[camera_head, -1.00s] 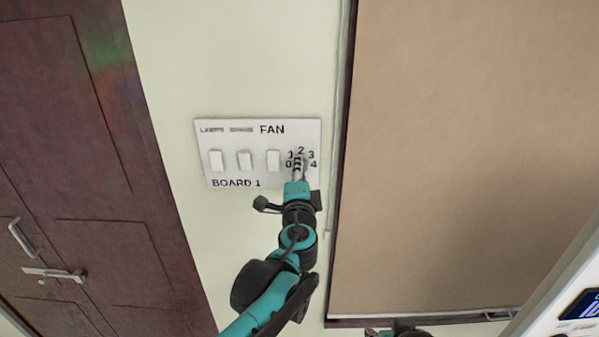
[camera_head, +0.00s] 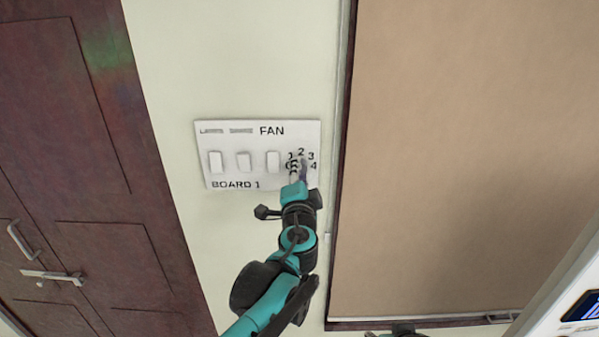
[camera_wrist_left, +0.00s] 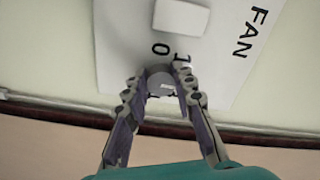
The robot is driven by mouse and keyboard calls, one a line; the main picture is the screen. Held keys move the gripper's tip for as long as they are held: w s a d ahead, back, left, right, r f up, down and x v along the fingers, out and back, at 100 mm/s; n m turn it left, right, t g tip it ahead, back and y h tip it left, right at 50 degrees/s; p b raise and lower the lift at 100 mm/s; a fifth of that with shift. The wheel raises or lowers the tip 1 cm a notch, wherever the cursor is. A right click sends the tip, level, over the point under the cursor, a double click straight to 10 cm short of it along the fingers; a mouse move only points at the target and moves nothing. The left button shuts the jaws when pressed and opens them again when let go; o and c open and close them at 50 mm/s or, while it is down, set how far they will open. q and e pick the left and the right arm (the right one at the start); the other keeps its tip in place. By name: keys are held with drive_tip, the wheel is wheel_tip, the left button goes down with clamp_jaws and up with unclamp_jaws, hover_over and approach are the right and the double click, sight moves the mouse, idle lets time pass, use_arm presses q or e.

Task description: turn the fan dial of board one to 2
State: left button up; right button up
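Board one (camera_head: 235,184) is a white wall panel marked BOARD 1 and FAN. Its fan dial (camera_wrist_left: 160,80) is a small grey knob at the panel's right end, ringed by the numbers 0 to 4. My left gripper (camera_head: 298,168) is at the dial and covers most of it in the head view. In the left wrist view my left gripper (camera_wrist_left: 160,85) has its fingers apart, one on either side of the dial; firm contact does not show. The dial's pointer setting is not readable. A dark and teal bit of my right arm shows at the head view's bottom edge; its fingers are hidden.
Three white switches (camera_head: 245,161) sit on the panel left of the dial. A dark wooden door (camera_head: 90,150) is to the left. A tan framed panel (camera_head: 460,160) is close on the right. Bare wall (camera_head: 230,60) surrounds the board.

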use_arm(q)
drive_tip(key=o, duration=0.4)
drive_tip(key=shift+s, duration=0.1)
drive_tip(key=s, duration=1.2)
drive_tip(key=shift+a, duration=0.1)
drive_tip(key=shift+f, duration=0.1)
drive_tip(key=s+a+f+n+g+y+b, duration=0.2)
drive_tip(key=a+f+n+g+b, duration=0.15)
drive_tip(key=a+f+b, duration=0.7)
drive_tip(key=s+a+f+n+g+y+b, duration=0.25)
drive_tip(key=a+f+n+b, duration=0.2)
drive_tip(key=f, duration=1.05)
drive_tip(key=s+f+n+g+h+b, duration=0.1)
drive_tip(key=s+f+b, duration=0.3)
drive_tip(key=f, duration=0.4)
drive_tip(key=s+a+f+n+g+h+b, duration=0.1)
drive_tip(key=s+f+b, duration=0.3)
drive_tip(key=f, duration=0.5)
drive_tip(key=s+a+f+n+g+h+b, duration=0.1)
drive_tip(key=s+f+n+g+h+b, duration=0.1)
drive_tip(key=f, duration=0.6)
drive_tip(key=shift+s+a+f+n+g+h+b, duration=0.15)
drive_tip(key=shift+s+n+g+h+b, duration=0.2)
drive_tip(key=shift+s+n+b, duration=0.7)
